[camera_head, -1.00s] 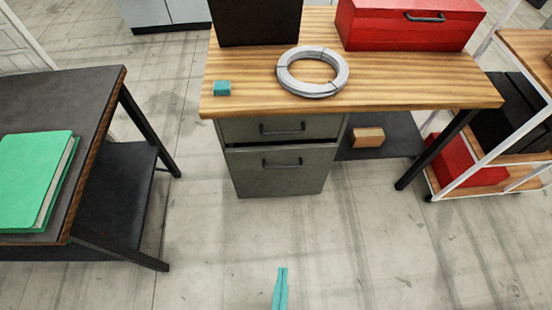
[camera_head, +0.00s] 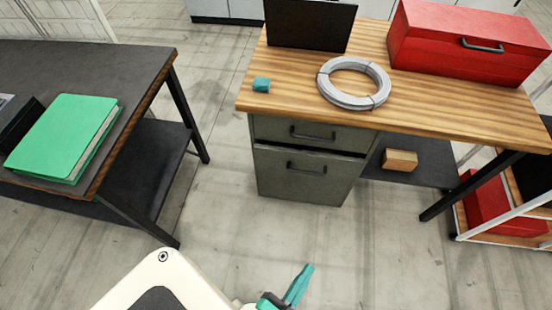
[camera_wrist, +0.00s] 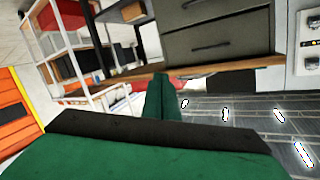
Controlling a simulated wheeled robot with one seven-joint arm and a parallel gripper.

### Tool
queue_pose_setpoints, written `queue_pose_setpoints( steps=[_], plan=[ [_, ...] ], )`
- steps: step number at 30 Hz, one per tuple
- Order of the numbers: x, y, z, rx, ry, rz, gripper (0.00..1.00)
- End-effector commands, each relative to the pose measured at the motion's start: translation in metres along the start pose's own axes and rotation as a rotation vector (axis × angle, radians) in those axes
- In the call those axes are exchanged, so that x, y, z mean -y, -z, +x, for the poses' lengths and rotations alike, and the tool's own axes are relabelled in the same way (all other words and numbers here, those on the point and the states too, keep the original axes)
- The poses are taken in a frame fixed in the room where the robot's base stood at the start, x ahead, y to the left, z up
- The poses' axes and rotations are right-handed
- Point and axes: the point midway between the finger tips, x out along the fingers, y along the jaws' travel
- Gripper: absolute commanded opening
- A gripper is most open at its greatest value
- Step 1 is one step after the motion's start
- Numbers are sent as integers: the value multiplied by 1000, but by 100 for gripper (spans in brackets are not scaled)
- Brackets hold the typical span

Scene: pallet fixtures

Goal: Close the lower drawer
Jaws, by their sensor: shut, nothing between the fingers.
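The lower drawer (camera_head: 305,176) is a grey front with a dark bar handle (camera_head: 306,168), in the cabinet under the wooden workbench. It stands slightly out, with a dark gap along its top edge below the upper drawer (camera_head: 313,133). My gripper (camera_head: 300,283) has teal fingers, shut and empty, low in the head view, in front of the cabinet and apart from it. In the wrist view the scene is upside down; the gripper fingers (camera_wrist: 163,97) are together, and the cabinet's lower drawer (camera_wrist: 220,12) shows at the top.
The workbench (camera_head: 430,120) carries a wire coil (camera_head: 354,83), a teal block (camera_head: 261,85), a dark panel (camera_head: 309,25) and a red toolbox (camera_head: 470,42). A black table (camera_head: 140,75) with a green binder (camera_head: 65,137) stands left. The floor before the cabinet is clear.

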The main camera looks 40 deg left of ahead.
Motion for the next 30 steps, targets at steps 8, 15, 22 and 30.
queue_pose_setpoints(
  steps=[8,15,22,30],
  plan=[
    [47,-81,89,25,175,411,0],
    [113,-141,160,109,296,747,0],
    [184,-183,210,209,369,1005,0],
    [225,-202,232,270,394,1135,0]
  ],
)
